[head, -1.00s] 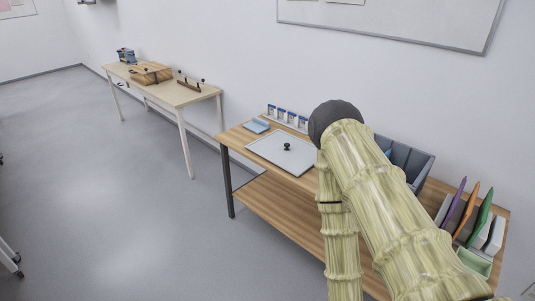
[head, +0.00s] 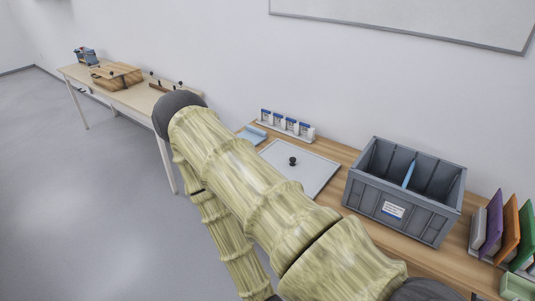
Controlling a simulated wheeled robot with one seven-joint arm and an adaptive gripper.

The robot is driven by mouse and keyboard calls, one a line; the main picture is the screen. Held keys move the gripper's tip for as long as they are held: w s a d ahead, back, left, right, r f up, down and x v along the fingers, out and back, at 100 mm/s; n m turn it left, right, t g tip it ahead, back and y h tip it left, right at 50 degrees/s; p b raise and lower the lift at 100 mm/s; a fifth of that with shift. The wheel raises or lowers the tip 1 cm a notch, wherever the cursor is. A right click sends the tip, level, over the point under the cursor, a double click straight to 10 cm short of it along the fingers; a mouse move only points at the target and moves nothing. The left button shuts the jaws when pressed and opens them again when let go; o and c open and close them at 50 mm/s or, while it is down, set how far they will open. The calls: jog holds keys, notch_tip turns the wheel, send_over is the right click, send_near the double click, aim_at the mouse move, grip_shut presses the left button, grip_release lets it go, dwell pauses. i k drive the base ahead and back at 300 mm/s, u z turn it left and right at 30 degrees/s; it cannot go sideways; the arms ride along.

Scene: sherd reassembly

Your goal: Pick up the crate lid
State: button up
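The crate lid (head: 312,170) seems to be the flat pale grey panel with a black knob (head: 292,161) in its middle. It lies flat on the wooden table, left of the crate. My arm covers its left and front part. The grey crate (head: 405,219) stands upright and open on the same table, with a white label on its front and a light blue thing inside. My arm crosses the middle of the head view, apart from the knob in the picture. My gripper is not in view.
A row of small blue-and-white packs (head: 287,125) stands behind the lid, with a light blue item (head: 254,135) to the left. Coloured upright folders (head: 508,232) stand right of the crate. Another table (head: 128,94) with a wooden box is at the far left. The floor is clear.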

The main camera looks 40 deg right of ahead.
aim_at(313, 171)
jog(key=z, duration=0.35)
jog(key=i, duration=0.9)
jog(key=z, duration=0.7)
